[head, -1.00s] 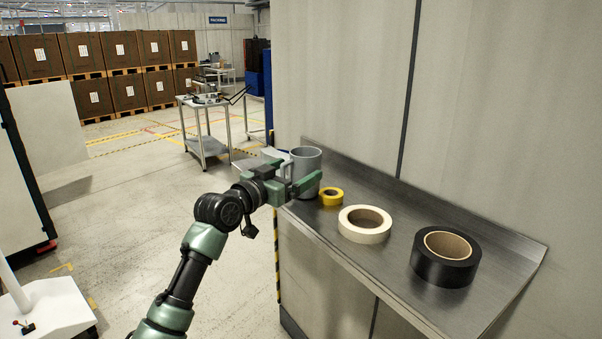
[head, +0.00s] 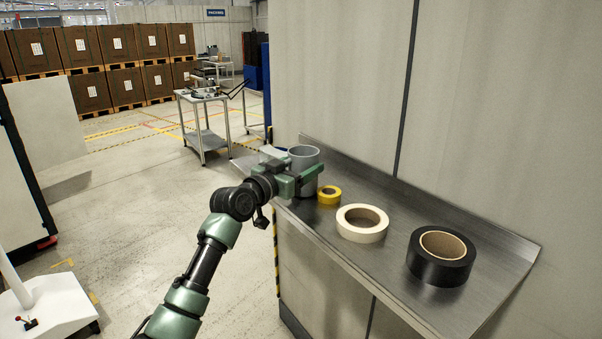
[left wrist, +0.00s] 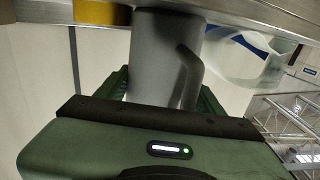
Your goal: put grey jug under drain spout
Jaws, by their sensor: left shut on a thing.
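The grey jug (head: 304,167) stands upright at the far left end of the metal shelf. My left gripper (head: 302,182) is shut on it from the left and front. In the left wrist view the jug (left wrist: 160,60) fills the space between the green fingers (left wrist: 163,92), with its handle on the right side of the picture. That view is upside down, and the jug's base is at or close to the shelf. My right gripper is not in view. No drain spout shows in any view.
The metal shelf (head: 396,212) also bears a yellow tape roll (head: 329,195) close beside the jug, a white roll (head: 349,229) and a black roll (head: 425,267). A pale translucent container (left wrist: 250,62) sits just beyond the jug. A wall rises behind the shelf. Open floor lies left.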

